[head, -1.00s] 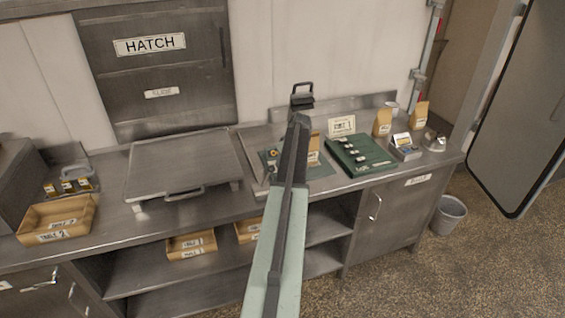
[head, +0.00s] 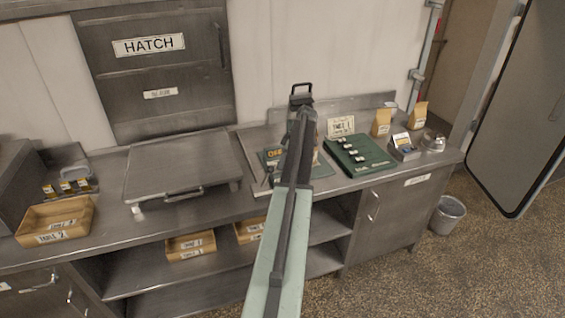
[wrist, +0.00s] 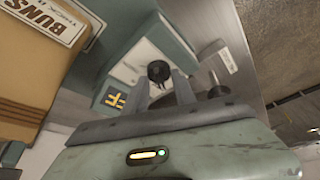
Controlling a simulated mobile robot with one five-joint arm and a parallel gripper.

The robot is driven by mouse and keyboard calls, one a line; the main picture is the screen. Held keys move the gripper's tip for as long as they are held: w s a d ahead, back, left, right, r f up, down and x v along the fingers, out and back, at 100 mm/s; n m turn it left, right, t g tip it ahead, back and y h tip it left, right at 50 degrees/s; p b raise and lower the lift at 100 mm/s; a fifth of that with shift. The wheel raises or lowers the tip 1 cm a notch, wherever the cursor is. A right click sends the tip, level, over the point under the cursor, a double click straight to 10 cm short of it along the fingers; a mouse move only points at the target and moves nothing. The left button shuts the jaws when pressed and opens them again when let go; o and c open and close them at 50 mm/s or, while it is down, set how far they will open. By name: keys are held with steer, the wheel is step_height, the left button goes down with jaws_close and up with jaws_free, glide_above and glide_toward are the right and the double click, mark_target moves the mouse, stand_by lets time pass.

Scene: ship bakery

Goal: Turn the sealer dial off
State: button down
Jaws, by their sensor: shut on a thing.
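The sealer is a green and pale machine (wrist: 150,52) in the wrist view. Its dial (wrist: 158,71) is a small dark round knob on the pale face. My gripper (wrist: 160,80) is shut on the dial, with a finger on either side. A small dark display (wrist: 115,97) with yellow letters, partly readable as OFF, shows beside it. In the head view the display (head: 275,153) reads OFF on the counter, left of my arm. My arm hides most of the sealer and the fingertips there.
A bag marked BUNS (wrist: 40,45) stands close to the gripper in the wrist view. A metal press (head: 180,165) stands left on the counter (head: 225,208).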

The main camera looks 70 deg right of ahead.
steer(key=shift+a, duration=0.1)
stand_by(0.4)
steer(key=c, duration=1)
jaws_free()
steer(key=shift+w, duration=0.1)
steer(key=p+v, duration=0.7)
steer(key=shift+s+r, duration=0.25)
steer(key=shift+r, duration=0.05)
